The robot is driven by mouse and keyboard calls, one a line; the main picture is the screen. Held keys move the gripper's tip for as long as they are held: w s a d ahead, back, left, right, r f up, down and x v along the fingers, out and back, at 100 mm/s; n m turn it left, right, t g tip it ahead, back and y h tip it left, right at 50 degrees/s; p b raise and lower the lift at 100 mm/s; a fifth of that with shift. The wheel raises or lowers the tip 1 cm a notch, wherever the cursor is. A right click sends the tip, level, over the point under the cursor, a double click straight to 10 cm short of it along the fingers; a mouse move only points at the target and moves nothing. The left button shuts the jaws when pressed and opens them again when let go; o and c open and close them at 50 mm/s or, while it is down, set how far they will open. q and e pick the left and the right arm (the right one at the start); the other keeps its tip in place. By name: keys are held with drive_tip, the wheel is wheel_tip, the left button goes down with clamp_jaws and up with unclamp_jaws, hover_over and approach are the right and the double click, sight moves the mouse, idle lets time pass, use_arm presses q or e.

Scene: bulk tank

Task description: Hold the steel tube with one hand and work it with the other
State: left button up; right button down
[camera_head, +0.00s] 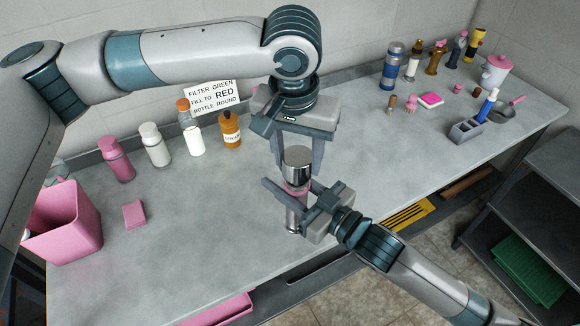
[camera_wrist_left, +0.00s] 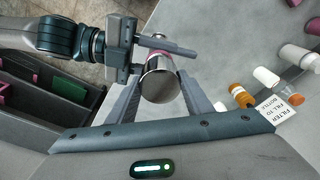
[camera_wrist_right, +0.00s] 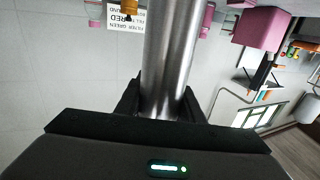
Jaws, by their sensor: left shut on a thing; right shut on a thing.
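The steel tube (camera_head: 297,217) stands upright above the front part of the grey counter, with a shiny steel cap (camera_head: 298,157) on top and a pink band below it. My left gripper (camera_head: 297,160) reaches down from above and is shut on the cap; the left wrist view shows the cap's round top (camera_wrist_left: 159,86) between its fingers. My right gripper (camera_head: 289,197) comes in from the front right and is shut on the tube body below the cap. The tube (camera_wrist_right: 170,55) fills the middle of the right wrist view. I cannot tell whether its bottom touches the counter.
A pink bin (camera_head: 62,225) and a pink block (camera_head: 134,214) are at left. Several bottles stand along the wall beside a printed sign (camera_head: 212,97). More bottles, a grey caddy (camera_head: 465,131) and a pink-lidded jar (camera_head: 495,70) are at far right. The counter's middle is clear.

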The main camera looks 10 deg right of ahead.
use_arm(q)
drive_tip(key=shift+f, duration=0.1)
idle(0.4)
drive_tip(key=shift+f, duration=0.8)
drive_tip(key=shift+f, duration=0.6)
idle(0.4)
